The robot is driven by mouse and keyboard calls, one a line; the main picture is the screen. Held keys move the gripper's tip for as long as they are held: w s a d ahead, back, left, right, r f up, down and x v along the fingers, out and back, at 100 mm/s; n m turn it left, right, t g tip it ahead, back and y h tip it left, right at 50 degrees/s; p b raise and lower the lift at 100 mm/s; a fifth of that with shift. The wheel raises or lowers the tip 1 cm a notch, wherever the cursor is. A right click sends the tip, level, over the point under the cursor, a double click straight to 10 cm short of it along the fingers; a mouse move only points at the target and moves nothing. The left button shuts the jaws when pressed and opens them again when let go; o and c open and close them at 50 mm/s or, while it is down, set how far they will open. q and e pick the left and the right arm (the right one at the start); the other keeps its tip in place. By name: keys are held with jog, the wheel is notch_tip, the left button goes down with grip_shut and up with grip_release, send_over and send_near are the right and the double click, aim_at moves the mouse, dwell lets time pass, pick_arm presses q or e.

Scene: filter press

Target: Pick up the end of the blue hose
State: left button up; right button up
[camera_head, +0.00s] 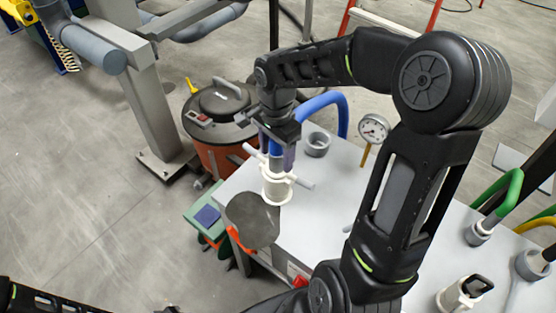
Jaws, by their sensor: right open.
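The blue hose (333,99) arcs up from the grey table top behind my right wrist. Its near end (275,148) points down at a white fitting with side levers (276,188); I cannot tell how far it sits in it. My open right gripper (276,153) comes down from above, with its fingers on either side of this hose end. The wrist hides part of the hose, and contact with the fingers is not clear. My left gripper is out of view; only a bit of my left arm shows at the lower left.
An orange drum vacuum (222,158) is close on the left. Green (497,187) and yellow (537,223) hoses are at the right.

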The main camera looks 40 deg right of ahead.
jog(key=shift+c, duration=0.4)
grip_shut()
dwell(0.4)
